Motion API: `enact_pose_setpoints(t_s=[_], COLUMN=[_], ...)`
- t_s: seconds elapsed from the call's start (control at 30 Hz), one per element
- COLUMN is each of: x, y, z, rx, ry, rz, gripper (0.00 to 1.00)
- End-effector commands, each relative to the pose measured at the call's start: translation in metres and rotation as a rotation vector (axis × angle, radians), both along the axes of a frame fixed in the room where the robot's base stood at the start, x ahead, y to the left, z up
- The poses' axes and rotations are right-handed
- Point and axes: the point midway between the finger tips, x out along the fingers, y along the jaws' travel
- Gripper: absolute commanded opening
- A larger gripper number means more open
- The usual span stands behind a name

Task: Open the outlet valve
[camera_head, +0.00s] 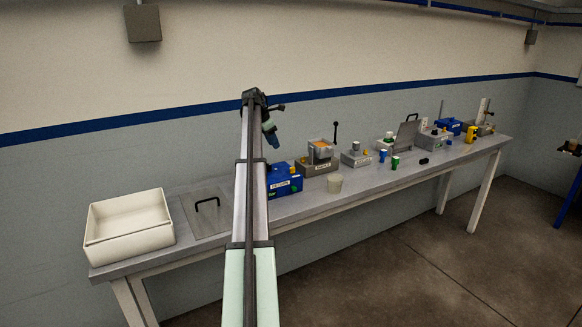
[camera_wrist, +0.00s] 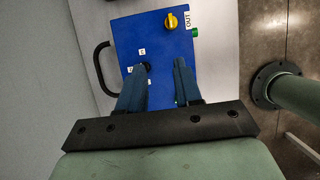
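The outlet valve is a yellow knob (camera_wrist: 170,21) beside a label reading OUT, near the far right corner of a blue box (camera_wrist: 140,38) in the wrist view. My gripper (camera_wrist: 162,68) is open, its two blue fingers apart over the box with nothing seen between them. The knob lies beyond the fingertips, nearer the right finger, and is not touched. In the head view my gripper (camera_head: 270,132) hangs above and left of the blue box (camera_head: 284,184), which my arm partly hides.
A green fitting (camera_wrist: 195,32) sticks out of the box's right side. A dark round part (camera_wrist: 146,67) sits by the left fingertip, and a black handle (camera_wrist: 101,70) is at left.

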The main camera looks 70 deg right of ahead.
Motion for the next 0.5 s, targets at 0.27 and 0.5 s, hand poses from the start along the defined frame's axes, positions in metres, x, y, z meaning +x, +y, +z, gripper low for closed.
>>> enact_pose_setpoints(t_s=[0.27,0.5], x=[-0.033,-0.041], y=[-0.006,-0.014], z=[0.0,-0.031], rx=[0.042,0.042], ry=[0.018,0.018], rz=[-0.012,-0.013], gripper=[0.34,0.34])
